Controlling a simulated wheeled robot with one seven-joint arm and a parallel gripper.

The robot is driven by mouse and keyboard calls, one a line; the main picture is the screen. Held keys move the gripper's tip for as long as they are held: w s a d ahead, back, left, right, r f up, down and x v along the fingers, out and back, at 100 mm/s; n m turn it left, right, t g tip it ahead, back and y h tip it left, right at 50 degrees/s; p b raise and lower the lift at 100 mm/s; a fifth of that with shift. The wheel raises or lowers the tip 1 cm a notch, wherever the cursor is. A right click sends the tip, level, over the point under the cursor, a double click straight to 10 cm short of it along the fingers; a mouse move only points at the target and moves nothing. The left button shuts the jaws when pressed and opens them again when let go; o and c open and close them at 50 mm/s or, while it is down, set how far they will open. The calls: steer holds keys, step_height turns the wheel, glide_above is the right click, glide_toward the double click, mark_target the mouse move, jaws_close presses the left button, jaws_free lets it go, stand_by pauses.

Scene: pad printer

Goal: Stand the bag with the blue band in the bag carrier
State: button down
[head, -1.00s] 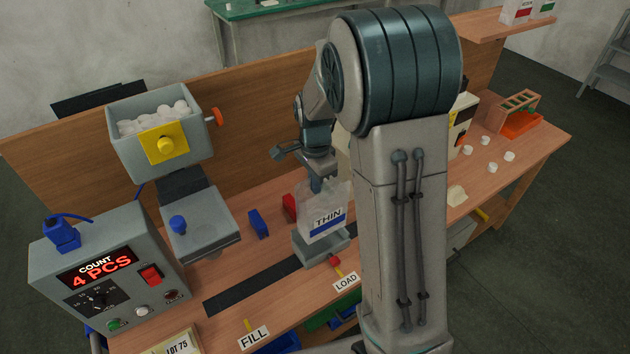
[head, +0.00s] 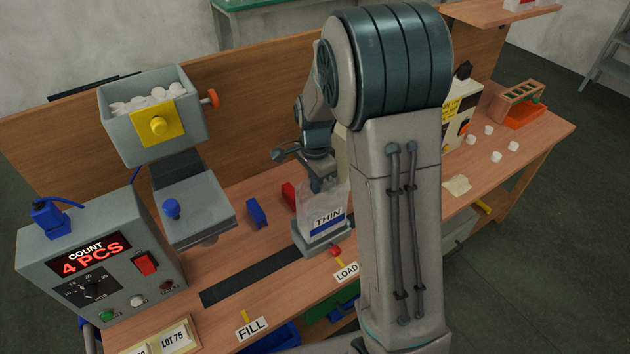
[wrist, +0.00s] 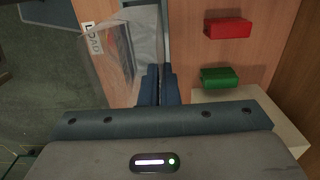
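The clear bag (head: 334,200) has a THIN label and a blue band and hangs upright below my gripper (head: 322,184). My gripper is shut on its top edge. The bag's bottom is at the grey bag carrier (head: 326,246) near the LOAD label and looks to be inside its rim; whether it rests on the floor is hidden. In the wrist view the blue fingers (wrist: 158,88) are close together, with the bag (wrist: 112,55) spreading out to their left.
A dark strip (head: 250,278) runs along the bench left of the carrier. A red block (head: 288,195) and a blue block (head: 256,213) stand behind it. The wrist view shows a green block (wrist: 221,78). The counter box (head: 100,265) reads 4 PCS.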

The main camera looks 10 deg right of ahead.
steer(key=shift+f+b, duration=1.25)
steer(key=shift+f, duration=0.75)
steer(key=c, duration=1.6)
jaws_free()
steer(key=shift+r, duration=0.2)
steer(key=shift+r+p, duration=2.3)
steer(key=shift+r, duration=0.6)
steer(key=shift+s+r, duration=0.1)
steer(key=s+r+n+t, duration=0.1)
steer(key=s+r+n, duration=0.5)
steer(key=s, duration=0.4)
steer(key=s+r+n+t, duration=0.2)
steer(key=s+r+n, duration=0.4)
steer(key=s, duration=0.5)
steer(key=n, duration=0.2)
steer(key=shift+r+n, duration=0.25)
steer(key=shift+n, duration=0.05)
